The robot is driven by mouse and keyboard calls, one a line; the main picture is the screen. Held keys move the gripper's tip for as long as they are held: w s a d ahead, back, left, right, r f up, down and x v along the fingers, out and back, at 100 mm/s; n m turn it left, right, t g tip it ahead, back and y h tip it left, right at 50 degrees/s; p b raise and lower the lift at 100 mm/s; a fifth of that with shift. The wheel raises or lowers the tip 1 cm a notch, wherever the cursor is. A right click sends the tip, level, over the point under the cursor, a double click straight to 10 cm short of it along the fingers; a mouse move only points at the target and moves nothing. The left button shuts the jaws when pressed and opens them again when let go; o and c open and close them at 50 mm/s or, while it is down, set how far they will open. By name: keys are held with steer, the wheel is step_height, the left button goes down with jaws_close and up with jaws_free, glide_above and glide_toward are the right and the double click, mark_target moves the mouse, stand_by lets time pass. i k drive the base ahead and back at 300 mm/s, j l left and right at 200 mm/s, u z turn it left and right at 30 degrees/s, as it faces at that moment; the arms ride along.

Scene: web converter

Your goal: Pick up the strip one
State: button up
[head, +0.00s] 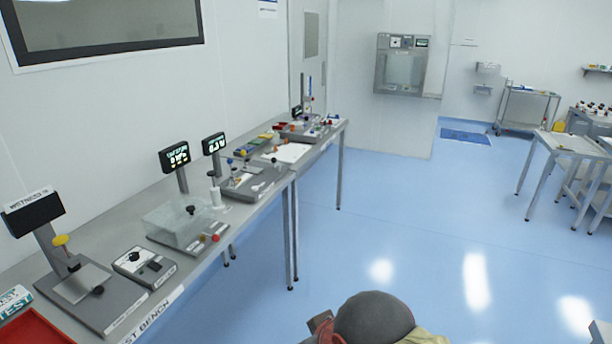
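I cannot make out any strip for certain in the head view. The long grey test bench (228,222) runs along the left wall and carries several instruments. Small coloured pieces (262,140) lie at its far part, too small to tell what they are. A white sheet (287,153) lies flat near them. My gripper is not in view. A dark grey rounded shape (374,318) with brown and pale yellow parts shows at the bottom edge; I cannot tell what it is.
A clear box (184,218) and a display stand (38,215) are on the near bench, with a red tray (35,328) at the bottom left. A steel table (566,143) and a cart (528,94) stand at the right. The blue floor (420,225) between is clear.

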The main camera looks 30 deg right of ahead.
mark_target(235, 185)
steer(key=z, duration=0.25)
steer(key=u, duration=0.3)
steer(key=i+l+u, duration=0.3)
steer(key=l+u, duration=0.3)
steer(key=i+l+u, duration=0.2)
steer(key=l+u, duration=0.15)
steer(key=l, duration=0.2)
steer(key=i+l, duration=0.15)
steer(key=l, duration=0.4)
steer(key=i+l+u, duration=0.1)
steer(key=l, duration=0.5)
steer(key=i+l, duration=0.15)
steer(key=l, duration=0.4)
steer(key=i+l+u, duration=0.1)
steer(key=l, duration=0.5)
steer(key=i+l, duration=0.1)
steer(key=l, duration=0.45)
